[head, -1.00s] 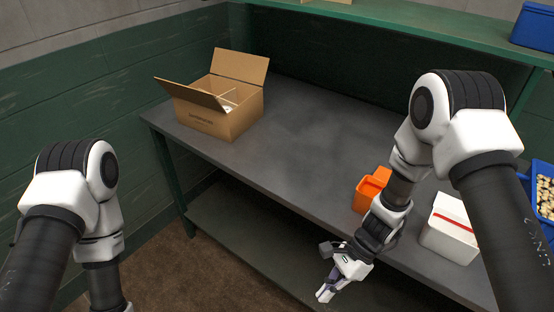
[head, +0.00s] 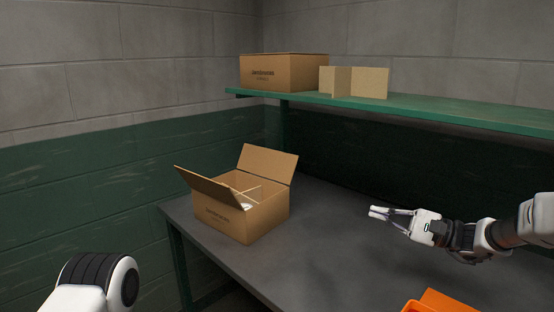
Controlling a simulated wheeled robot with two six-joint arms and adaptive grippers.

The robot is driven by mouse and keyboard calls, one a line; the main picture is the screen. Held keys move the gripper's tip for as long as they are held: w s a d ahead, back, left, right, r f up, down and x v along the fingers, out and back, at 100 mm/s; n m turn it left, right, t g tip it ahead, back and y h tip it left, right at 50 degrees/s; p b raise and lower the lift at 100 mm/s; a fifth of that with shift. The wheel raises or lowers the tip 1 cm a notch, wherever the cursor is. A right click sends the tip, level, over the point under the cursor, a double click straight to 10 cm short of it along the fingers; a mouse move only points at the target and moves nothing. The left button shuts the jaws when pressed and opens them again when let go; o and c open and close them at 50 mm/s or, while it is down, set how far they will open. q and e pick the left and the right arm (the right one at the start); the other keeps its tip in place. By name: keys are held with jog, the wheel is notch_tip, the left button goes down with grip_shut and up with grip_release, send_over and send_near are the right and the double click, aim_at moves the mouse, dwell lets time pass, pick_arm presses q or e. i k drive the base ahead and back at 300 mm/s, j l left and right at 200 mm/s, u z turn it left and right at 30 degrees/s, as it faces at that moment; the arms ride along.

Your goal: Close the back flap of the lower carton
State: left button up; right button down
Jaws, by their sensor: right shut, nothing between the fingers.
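The lower carton (head: 232,219) is a brown cardboard box standing on the grey table near its left end. Its back flap (head: 268,163) stands up, tilted backward, and its front flap (head: 208,186) sticks out to the left. Dividers and something white show inside. My right gripper (head: 378,212) is to the right of the carton, above the table and apart from it, pointing left. Its fingers are shut and empty. Only a part of my left arm shows at the lower left; its gripper is out of view.
A green shelf (head: 435,107) above the table holds a closed-looking upper carton (head: 284,73) and a cardboard divider piece (head: 353,82). An orange container (head: 437,302) is at the bottom edge. The table (head: 325,235) between carton and gripper is clear.

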aim_at(279, 166)
jog(key=i+j, duration=0.25)
jog(key=i, duration=0.15)
jog(key=i+j, duration=0.25)
jog(key=i, duration=0.2)
jog(key=i+j, duration=0.25)
jog(key=i, duration=0.15)
